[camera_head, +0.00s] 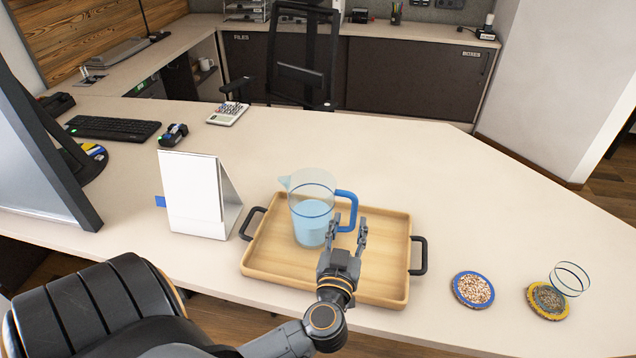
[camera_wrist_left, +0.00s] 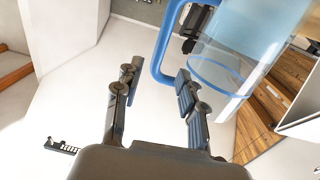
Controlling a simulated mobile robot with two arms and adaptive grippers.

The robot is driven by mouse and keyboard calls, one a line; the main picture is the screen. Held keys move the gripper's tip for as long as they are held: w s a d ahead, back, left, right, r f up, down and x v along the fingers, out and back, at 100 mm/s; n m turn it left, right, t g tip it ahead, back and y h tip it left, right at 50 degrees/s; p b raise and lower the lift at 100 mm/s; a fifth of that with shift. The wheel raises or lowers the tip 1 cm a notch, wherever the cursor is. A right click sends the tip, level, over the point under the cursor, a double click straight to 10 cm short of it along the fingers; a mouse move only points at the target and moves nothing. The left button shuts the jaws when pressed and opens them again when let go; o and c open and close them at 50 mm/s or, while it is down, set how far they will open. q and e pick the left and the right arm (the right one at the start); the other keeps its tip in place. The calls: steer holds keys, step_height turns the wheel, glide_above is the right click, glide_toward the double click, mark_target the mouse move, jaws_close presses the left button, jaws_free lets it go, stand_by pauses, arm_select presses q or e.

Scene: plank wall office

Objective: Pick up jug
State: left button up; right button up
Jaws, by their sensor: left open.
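The jug (camera_head: 312,222) is clear with a blue handle (camera_head: 346,207) on its right side and blue liquid inside. It stands upright on a wooden tray (camera_head: 275,262) with dark side handles. My left gripper (camera_head: 348,236) is open, over the tray at the handle's near side. In the left wrist view, the blue handle (camera_wrist_left: 160,50) shows just beyond the fingertips of my left gripper (camera_wrist_left: 158,80), and the jug body (camera_wrist_left: 235,60) is to the right. Nothing is held, and I cannot tell if a finger touches the handle. My right gripper is not in view.
A white tent-shaped stand (camera_head: 190,195) is left of the tray. A blue-rimmed coaster (camera_head: 472,289) lies to the right, and a glass (camera_head: 570,280) is at a yellow coaster (camera_head: 546,301). A monitor (camera_head: 35,150) and keyboard (camera_head: 112,128) are at left. The desk behind the tray is clear.

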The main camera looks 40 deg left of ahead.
mark_target(354, 207)
arm_select(q)
steer(key=x, duration=0.6)
steer(key=shift+w+r, duration=0.15)
steer(key=shift+w, duration=0.25)
jaws_close()
steer(key=shift+r, duration=0.15)
